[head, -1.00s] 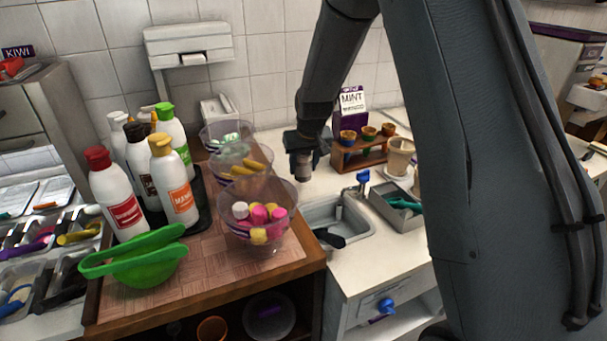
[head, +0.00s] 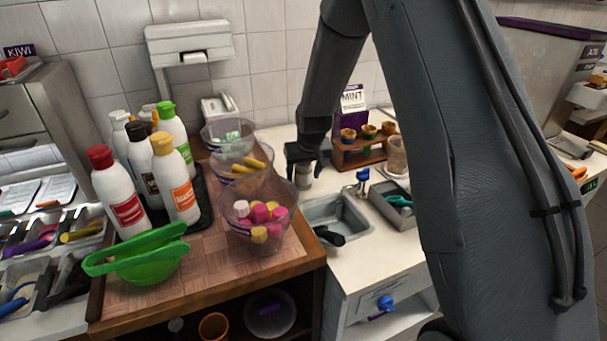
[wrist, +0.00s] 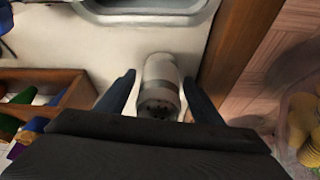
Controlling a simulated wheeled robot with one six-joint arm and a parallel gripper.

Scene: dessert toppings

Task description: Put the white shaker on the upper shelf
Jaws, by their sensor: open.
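The white shaker (wrist: 161,72) stands on the white counter, with a grey band and a dark holed top, seen in the wrist view. In the head view its lower part (head: 304,182) shows beneath my gripper (head: 304,160). My gripper is open, and in the wrist view its two fingers (wrist: 159,97) lie on either side of the shaker. I see a gap at each side in that view. In the head view the shaker's upper part is hidden by my gripper. I cannot make out the upper shelf with certainty.
A wooden rack with cones (head: 365,158) stands right of my gripper. A small sink (head: 338,214) lies in front. The wooden counter's edge (wrist: 236,60) is close beside the shaker, with clear cups of toppings (head: 258,240) on it.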

